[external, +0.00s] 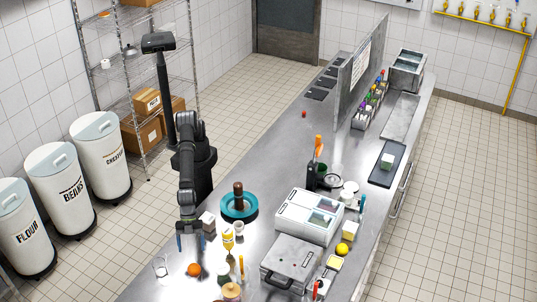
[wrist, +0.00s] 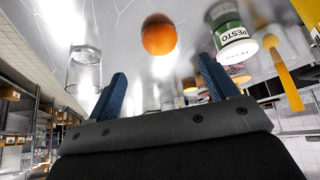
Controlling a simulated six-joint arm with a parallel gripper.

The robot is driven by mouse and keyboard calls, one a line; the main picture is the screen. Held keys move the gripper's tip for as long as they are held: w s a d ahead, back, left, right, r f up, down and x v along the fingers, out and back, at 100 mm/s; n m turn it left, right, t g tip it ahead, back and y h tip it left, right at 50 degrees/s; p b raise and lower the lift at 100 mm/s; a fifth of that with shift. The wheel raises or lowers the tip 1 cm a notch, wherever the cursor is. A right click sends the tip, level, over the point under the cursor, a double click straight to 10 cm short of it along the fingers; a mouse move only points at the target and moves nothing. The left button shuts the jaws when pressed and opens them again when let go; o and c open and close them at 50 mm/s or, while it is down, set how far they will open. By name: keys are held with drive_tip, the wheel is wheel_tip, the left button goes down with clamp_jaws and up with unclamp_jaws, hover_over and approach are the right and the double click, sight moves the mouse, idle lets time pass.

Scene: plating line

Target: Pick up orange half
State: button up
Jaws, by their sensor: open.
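The orange half (external: 194,269) sits on the steel counter near its front end in the external view. It shows as a round orange shape (wrist: 159,36) at the top middle of the wrist view; its cut face cannot be made out. My gripper (external: 189,243) is above the counter, a little behind the orange half and apart from it. In the wrist view its two blue fingers (wrist: 165,88) are spread wide with nothing between them.
A clear glass (external: 160,266) stands left of the orange half, also in the wrist view (wrist: 84,68). A green-labelled pesto jar (wrist: 234,42) is to its right. The steel counter (external: 150,292) is bare at the front left.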

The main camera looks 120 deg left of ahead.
sight(193, 264)
drive_tip(key=shift+x, duration=4.3)
drive_tip(key=c, duration=1.1)
